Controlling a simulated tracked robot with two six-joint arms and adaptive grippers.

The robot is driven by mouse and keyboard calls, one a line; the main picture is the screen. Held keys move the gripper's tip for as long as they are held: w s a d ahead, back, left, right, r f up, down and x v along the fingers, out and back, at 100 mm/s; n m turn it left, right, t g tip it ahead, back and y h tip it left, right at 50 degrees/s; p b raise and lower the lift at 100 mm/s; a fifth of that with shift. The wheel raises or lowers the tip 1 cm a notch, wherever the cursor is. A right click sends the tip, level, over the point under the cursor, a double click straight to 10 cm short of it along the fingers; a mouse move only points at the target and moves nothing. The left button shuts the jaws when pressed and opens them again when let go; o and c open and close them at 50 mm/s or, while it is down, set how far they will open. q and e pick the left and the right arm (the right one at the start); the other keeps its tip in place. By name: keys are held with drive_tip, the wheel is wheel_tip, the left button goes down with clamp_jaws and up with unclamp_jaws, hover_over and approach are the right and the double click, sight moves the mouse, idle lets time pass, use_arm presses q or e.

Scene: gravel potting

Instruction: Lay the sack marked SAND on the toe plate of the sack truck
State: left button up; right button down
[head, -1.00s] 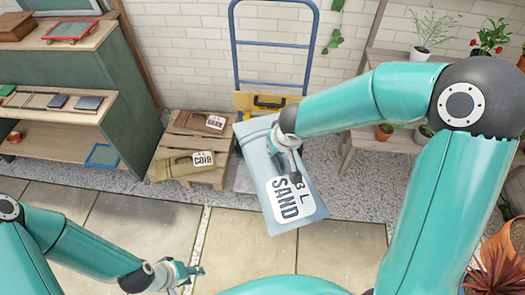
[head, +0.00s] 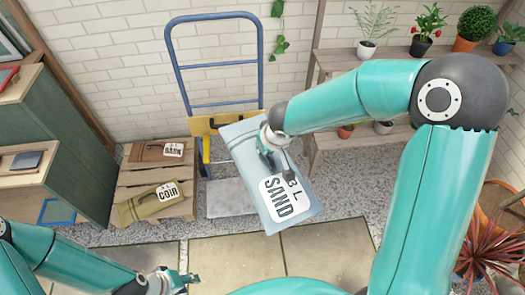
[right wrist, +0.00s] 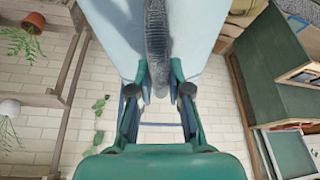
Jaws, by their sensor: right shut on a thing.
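The pale blue sack marked SAND (head: 272,180) hangs tilted in my right gripper (head: 270,150). In the right wrist view my right gripper (right wrist: 160,88) is shut on the sack's dark grey handle (right wrist: 157,40). The sack truck (head: 215,60) has a blue tube frame and stands against the brick wall. Its grey toe plate (head: 228,198) lies low at the frame's foot, bare where it shows. The sack is in front and to the right of it in the head view, hiding its right part. My left gripper (head: 184,282) is at the bottom edge, empty, its fingers apart.
A slatted wooden pallet (head: 188,208) left of the truck bears the COIR sack (head: 145,205) and a brown sack (head: 150,152). A green cabinet (head: 70,150) stands at left. Potted plants fill a wooden shelf (head: 330,60) at right. Paving (head: 320,250) in front is clear.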

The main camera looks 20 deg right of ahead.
drive_tip(key=shift+d+r, duration=0.15)
drive_tip(key=shift+r, duration=0.1)
